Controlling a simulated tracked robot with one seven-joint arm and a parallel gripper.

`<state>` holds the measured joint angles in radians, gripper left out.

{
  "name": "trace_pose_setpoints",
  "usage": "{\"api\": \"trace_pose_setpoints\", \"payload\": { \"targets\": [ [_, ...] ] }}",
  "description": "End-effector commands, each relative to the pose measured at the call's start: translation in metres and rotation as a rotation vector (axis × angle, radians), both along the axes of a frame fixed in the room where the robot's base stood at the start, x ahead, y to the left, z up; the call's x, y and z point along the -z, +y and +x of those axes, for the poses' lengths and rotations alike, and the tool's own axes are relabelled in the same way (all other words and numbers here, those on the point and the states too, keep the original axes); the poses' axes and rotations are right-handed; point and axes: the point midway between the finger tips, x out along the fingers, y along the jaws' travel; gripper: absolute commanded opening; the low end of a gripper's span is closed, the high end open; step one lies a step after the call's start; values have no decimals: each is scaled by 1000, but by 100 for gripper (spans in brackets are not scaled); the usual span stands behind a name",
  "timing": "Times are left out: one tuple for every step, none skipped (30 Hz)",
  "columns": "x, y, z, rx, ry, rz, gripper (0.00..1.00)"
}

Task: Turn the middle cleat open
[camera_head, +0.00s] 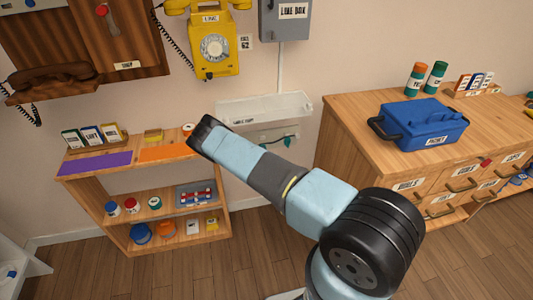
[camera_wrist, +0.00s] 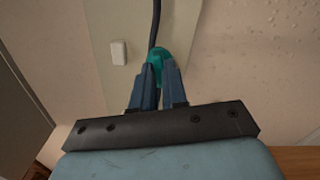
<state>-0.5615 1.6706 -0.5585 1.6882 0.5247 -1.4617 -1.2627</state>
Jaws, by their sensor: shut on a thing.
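My gripper (camera_wrist: 160,72) is shut on a teal piece (camera_wrist: 159,54) in the wrist view, with its two dark fingers on either side of it. A dark cable runs up from the teal piece along a beige panel (camera_wrist: 122,20). I cannot tell if this piece is the middle cleat. In the head view my arm reaches up and left to a black end, and the fingertips are hidden. A teal part (camera_head: 289,141) with a cord shows on the pale wall box (camera_head: 268,110) behind my arm. No cleat label is readable.
A small white block (camera_wrist: 119,51) sits left of the fingers. The yellow phone (camera_head: 214,48) hangs above, next to the grey line box (camera_head: 285,18). A wooden shelf (camera_head: 88,182) stands left, and a wooden cabinet (camera_head: 352,122) with a blue toolbox (camera_head: 423,124) stands right.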

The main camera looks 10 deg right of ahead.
Motion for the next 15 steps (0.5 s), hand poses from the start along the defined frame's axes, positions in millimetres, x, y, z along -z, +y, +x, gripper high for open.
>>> {"api": "trace_pose_setpoints", "payload": {
  "targets": [
    [5, 4, -2, -7, 9, -25, 0],
    [5, 4, -2, -7, 9, -41, 0],
    [5, 4, -2, -7, 8, -61, 0],
    [5, 4, -2, -7, 8, -74, 0],
    [5, 4, -2, -7, 8, -87, 0],
    [5, 3, -2, -6, 9, -102, 0],
    [6, 3, -3, -6, 9, -112, 0],
    [6, 4, -3, -6, 10, -120, 0],
    [6, 4, -3, -6, 10, -130, 0],
    [6, 4, -3, -7, 11, -137, 0],
    [6, 4, -3, -7, 11, -143, 0],
    [6, 4, -3, -7, 11, -149, 0],
    [6, 4, -3, -7, 11, -152, 0],
    [6, 4, -3, -7, 11, -155, 0],
    [6, 4, -3, -7, 11, -157, 0]
  ]
}}
